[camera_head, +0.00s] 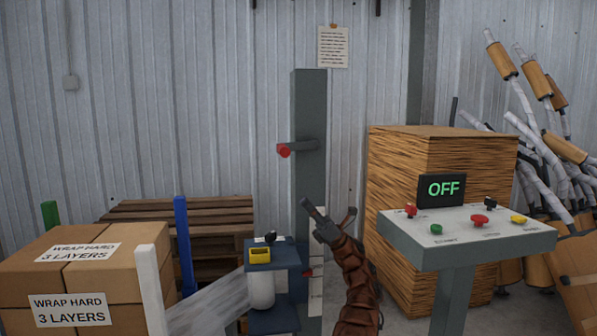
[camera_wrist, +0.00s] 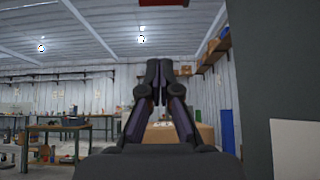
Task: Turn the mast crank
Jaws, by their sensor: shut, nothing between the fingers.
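The mast (camera_head: 309,105) is a dark grey upright column in the middle of the head view. Its crank (camera_head: 303,145) is a dark arm at mid-height with a red knob (camera_head: 284,151) at its left end. My gripper (camera_head: 306,203) is in front of the mast, below the crank and apart from it in the picture. In the wrist view my gripper (camera_wrist: 160,68) has its fingers together and empty. A red part, probably the knob (camera_wrist: 163,2), is cut off at the top edge there. The mast (camera_wrist: 268,60) fills the right side.
Brown boxes (camera_head: 85,270) and a blue post (camera_head: 183,235) are at left. A film carriage (camera_head: 275,254) is at the mast's lower left.

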